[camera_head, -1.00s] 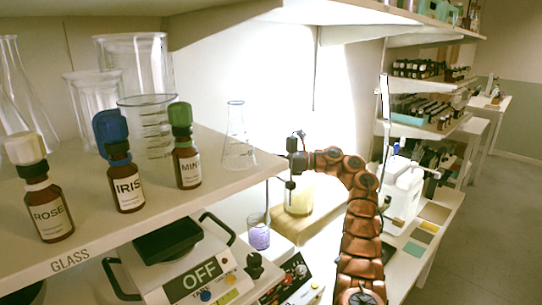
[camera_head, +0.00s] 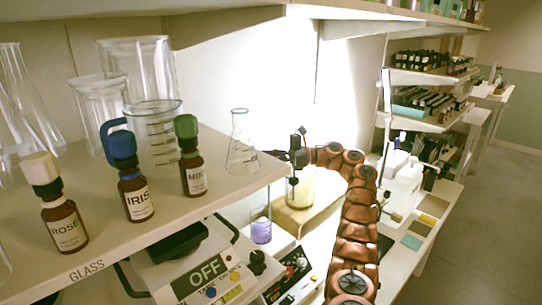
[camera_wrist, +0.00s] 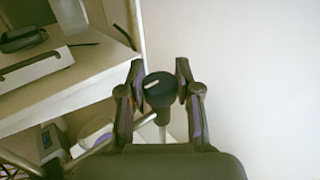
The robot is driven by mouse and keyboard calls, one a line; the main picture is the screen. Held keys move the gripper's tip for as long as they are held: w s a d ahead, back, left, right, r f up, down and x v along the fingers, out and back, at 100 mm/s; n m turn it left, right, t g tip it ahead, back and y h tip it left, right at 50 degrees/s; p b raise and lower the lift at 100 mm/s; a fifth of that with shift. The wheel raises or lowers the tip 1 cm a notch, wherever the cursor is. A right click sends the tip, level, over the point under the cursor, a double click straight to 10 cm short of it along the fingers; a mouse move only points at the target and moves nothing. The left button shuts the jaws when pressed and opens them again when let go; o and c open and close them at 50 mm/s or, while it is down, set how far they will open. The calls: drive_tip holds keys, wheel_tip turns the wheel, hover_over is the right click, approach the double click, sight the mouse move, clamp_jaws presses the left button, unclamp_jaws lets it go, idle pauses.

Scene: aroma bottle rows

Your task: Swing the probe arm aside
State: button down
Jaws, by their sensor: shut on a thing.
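My gripper (camera_wrist: 160,78) is shut on a round black knob (camera_wrist: 159,92) with a pale mark on its top. The knob tops a thin grey rod (camera_wrist: 161,132), and another grey bar slants off to the lower left in the wrist view. I take these to be the probe arm. In the head view my gripper (camera_head: 297,158) is at the end of my bent copper-coloured arm, beside the shelf edge. A beaker of pale yellow liquid (camera_head: 302,190) stands just below it. The lower end of the probe is hard to make out there.
The shelf (camera_head: 95,250) at left holds bottles labelled ROSE (camera_head: 62,220), IRIS (camera_head: 136,195) and another (camera_head: 192,172), plus clear glassware. Below stand a device reading OFF (camera_head: 207,270) and a beaker of purple liquid (camera_head: 261,230). A white wall borders the gripper's right in the wrist view.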

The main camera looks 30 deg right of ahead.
drive_tip(key=shift+d+r, duration=0.1)
drive_tip(key=c, duration=0.8)
unclamp_jaws()
